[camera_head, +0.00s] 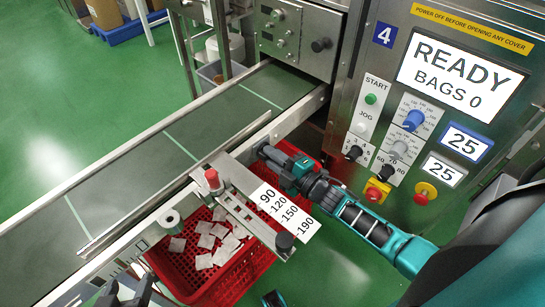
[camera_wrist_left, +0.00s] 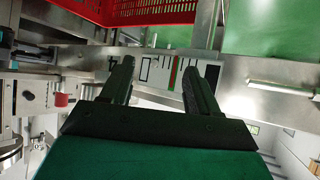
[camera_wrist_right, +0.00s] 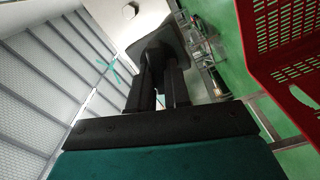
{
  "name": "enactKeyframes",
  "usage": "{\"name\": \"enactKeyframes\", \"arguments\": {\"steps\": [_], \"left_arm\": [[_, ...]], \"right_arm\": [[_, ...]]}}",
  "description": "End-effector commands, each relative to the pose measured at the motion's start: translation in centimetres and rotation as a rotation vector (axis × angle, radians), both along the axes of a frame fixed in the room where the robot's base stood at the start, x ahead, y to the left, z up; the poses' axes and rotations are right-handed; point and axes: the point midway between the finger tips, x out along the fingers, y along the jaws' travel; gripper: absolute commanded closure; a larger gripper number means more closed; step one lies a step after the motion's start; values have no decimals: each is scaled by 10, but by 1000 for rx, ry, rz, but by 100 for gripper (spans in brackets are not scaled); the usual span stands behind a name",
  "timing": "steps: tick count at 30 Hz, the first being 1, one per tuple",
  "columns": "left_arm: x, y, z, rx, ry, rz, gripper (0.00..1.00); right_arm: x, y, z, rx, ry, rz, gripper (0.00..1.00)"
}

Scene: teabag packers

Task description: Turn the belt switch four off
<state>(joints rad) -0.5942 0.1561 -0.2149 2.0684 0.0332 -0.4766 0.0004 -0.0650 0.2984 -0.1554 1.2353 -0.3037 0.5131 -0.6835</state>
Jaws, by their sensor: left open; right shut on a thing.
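My right gripper (camera_head: 268,153) reaches in from the right to the near side rail of the belt, above the red crate. Its fingers are shut on a dark knob, which shows just past the fingertips in the right wrist view (camera_wrist_right: 156,45). The knob appears to be the belt switch; its marking and setting are hidden. The control panel (camera_head: 345,88) bears a blue plate with 4 (camera_head: 384,35) and a READY BAGS 0 screen (camera_head: 458,75). My left gripper (camera_head: 135,292) is open and empty at the lower left; its spread fingers also show in the left wrist view (camera_wrist_left: 154,85).
The green belt (camera_head: 165,145) runs diagonally. A red crate (camera_head: 165,272) with several white bags stands below it. A scale bar (camera_head: 288,213) juts over the crate. A yellow-and-red rotary switch (camera_head: 377,190) and a red stop button (camera_head: 425,193) sit low on the panel.

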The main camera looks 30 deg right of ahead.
Motion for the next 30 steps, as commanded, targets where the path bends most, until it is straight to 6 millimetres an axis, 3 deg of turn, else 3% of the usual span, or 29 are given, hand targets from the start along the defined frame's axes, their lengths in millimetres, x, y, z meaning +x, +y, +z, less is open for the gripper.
{"name": "enactKeyframes", "arguments": {"steps": [12,30], "left_arm": [[0,0,-9,-1,-1,1,40],[2,-2,-10,-10,-2,6,40]], "right_arm": [[0,1,-2,-256,-90,1,100],[0,1,-2,-332,-116,1,100]]}}
